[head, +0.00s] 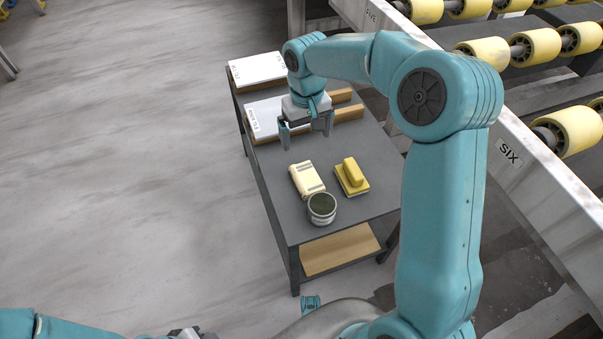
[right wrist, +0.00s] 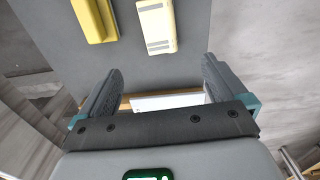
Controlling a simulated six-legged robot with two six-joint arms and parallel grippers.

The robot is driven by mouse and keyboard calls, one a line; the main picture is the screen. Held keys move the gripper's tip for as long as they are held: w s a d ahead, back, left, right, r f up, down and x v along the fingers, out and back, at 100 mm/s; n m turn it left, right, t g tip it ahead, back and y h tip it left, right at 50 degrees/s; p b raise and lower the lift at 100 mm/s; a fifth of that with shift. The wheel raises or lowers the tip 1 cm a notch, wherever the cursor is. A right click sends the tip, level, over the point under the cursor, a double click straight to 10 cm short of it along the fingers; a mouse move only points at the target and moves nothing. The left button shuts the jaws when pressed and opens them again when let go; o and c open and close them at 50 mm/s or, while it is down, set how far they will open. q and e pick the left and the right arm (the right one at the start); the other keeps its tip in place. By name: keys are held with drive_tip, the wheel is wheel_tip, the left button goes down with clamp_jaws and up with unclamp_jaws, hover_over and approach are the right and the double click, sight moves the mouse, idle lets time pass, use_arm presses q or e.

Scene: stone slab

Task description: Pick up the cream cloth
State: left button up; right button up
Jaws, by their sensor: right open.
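The cream cloth (head: 303,183) lies folded on the grey table, with grey-green stripes near its ends. It also shows at the top of the right wrist view (right wrist: 158,14). My right gripper (head: 307,143) is open and empty above the table, a little farther back than the cloth and apart from it. In the right wrist view its two fingers (right wrist: 162,68) are spread wide, with the cloth beyond their tips. What looks like part of my left gripper (head: 186,332) shows at the bottom edge of the head view, mostly cut off.
A yellow float (head: 352,177) lies right of the cloth. An open round tub (head: 321,207) stands close in front of it. A roller conveyor (head: 520,160) runs along the right.

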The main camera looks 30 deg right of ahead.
drive_tip(key=b, duration=0.3)
hover_over(306, 176)
wheel_tip(306, 176, down, 10)
drive_tip(key=shift+d+f, duration=0.1)
drive_tip(key=shift+f, duration=0.05)
wheel_tip(306, 176, down, 6)
drive_tip(key=shift+b, duration=0.65)
drive_tip(key=shift+s, duration=0.1)
drive_tip(key=c, duration=1.1)
